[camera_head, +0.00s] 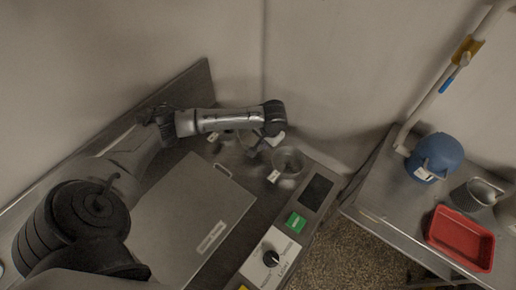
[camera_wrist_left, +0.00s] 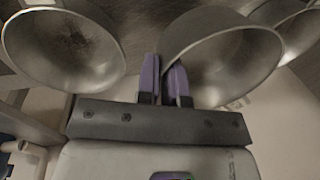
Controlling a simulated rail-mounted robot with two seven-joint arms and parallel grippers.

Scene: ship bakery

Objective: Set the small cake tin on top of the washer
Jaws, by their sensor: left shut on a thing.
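My left gripper (camera_head: 258,148) reaches down among steel tins at the back of a steel worktop. In the left wrist view my left gripper's purple fingers (camera_wrist_left: 164,80) are shut on the near rim of a round, empty steel tin (camera_wrist_left: 232,62). In the head view my wrist mostly hides that tin. Another tin (camera_wrist_left: 65,50), with a dark speckled bottom, stands to the left of it, apart from the fingers. A flat steel lid (camera_head: 190,215) with a handle and label plate lies left of the tins; I cannot tell for sure whether it is the washer's top. My right gripper is not in view.
A tagged tin (camera_head: 289,163) stands near a control panel with a knob (camera_head: 270,258) and green label (camera_head: 296,222). On a separate right-hand table (camera_head: 380,205) are a blue round container (camera_head: 437,155), a red tray (camera_head: 460,238) and a grey pot (camera_head: 470,196). The lid is clear.

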